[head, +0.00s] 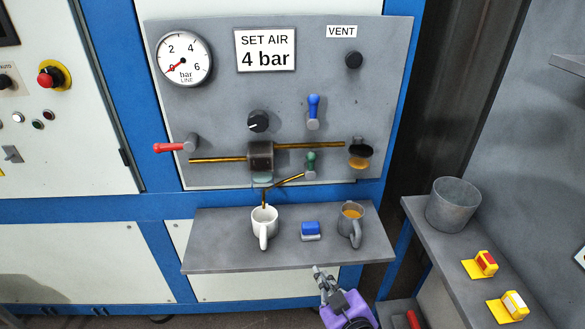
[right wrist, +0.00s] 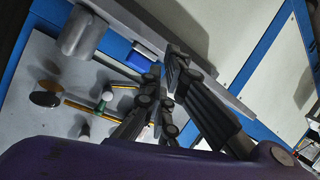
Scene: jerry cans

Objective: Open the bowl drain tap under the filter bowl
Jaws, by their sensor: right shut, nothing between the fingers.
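The filter bowl (head: 262,178) hangs under a dark block on the brass line of the grey panel. Its lower part looks pale and small. To its right is the drain tap's green lever (head: 311,159), standing upright on a grey hub. A thin brass pipe (head: 284,183) slopes from there down to above a white mug (head: 264,226). The green lever also shows in the right wrist view (right wrist: 100,106). My right gripper (head: 323,274) is below the shelf's front edge, well below the lever, shut and empty. Its fingers show in the right wrist view (right wrist: 166,74). My left gripper is out of view.
The shelf (head: 225,262) juts out between my right gripper and the panel. It holds a blue-topped block (head: 310,230) and a grey mug (head: 350,224) with amber liquid. A red lever (head: 170,147) and a blue lever (head: 313,107) are nearby. A side bench (head: 437,237) stands right.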

